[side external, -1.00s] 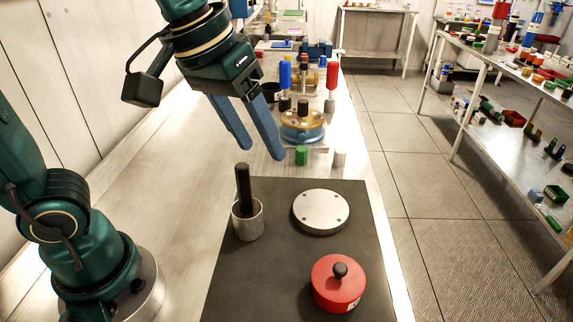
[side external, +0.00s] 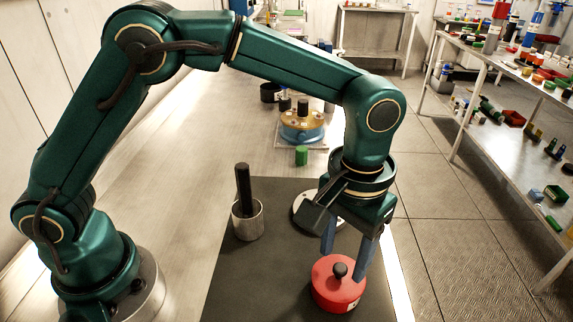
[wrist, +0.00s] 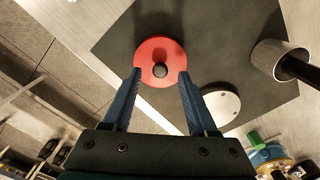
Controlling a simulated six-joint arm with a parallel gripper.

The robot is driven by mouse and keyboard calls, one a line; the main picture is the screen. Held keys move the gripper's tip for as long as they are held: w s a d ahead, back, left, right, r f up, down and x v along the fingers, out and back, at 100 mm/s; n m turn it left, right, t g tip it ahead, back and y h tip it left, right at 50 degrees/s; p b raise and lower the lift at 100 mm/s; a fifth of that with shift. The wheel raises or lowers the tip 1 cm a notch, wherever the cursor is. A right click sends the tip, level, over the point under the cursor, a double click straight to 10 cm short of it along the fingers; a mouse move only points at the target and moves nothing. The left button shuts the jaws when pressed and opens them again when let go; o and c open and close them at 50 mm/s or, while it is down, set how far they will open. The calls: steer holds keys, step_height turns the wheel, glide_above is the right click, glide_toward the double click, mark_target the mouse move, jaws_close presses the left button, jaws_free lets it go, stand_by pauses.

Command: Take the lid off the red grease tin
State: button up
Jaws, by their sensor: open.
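The red grease tin (side external: 336,292) stands upright on the dark mat, with its red lid on top and a black knob (side external: 340,270) at the lid's centre. The red lid (wrist: 148,53) and the black knob (wrist: 160,70) also show in the wrist view. My gripper (side external: 344,268) is open and points down at the tin, its blue fingers apart. In the wrist view the fingertips of my gripper (wrist: 160,74) appear on either side of the knob, with clear space between. Nothing is held. I cannot tell exactly how high the fingertips are above the lid.
A metal cup (side external: 247,222) with a dark rod in it stands left on the dark mat (side external: 255,285). A pale round plate (side external: 303,216) lies behind my gripper, partly hidden. A blue-based device (side external: 302,134) and a green cylinder (side external: 302,155) stand farther back. The mat's front left is clear.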

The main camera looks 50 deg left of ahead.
mark_target(339, 273)
steer(key=shift+f, duration=1.35)
jaws_close()
steer(key=shift+r, duration=0.1)
